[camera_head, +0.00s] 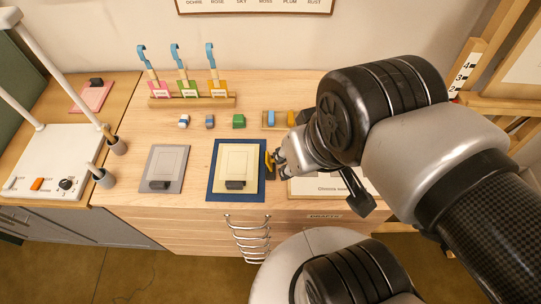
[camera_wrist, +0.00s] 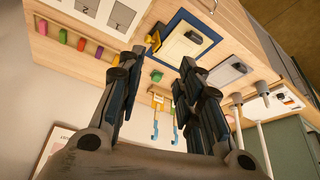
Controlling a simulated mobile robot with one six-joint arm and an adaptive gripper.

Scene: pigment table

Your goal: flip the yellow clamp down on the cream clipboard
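The cream clipboard (camera_head: 237,161) lies on a dark blue mat (camera_head: 212,190) at the front of the wooden table, with a black block at its near end. It also shows in the wrist view (camera_wrist: 182,48). The yellow clamp (camera_head: 268,160) appears raised at the clipboard's right side; it also shows in the wrist view (camera_wrist: 154,39). My gripper (camera_head: 277,160) is close to the clamp in the head view, partly hidden by my arm. In the wrist view my gripper's fingers (camera_wrist: 160,62) are spread with nothing between them. Whether a finger touches the clamp I cannot tell.
A grey clipboard (camera_head: 166,166) lies to the left. A white framed sheet (camera_head: 302,187) is partly hidden under my arm. Several small coloured blocks, such as a green one (camera_head: 239,121), stand behind. A rack (camera_head: 195,102) holds blue-handled tools. Drawer handles (camera_head: 248,222) project in front.

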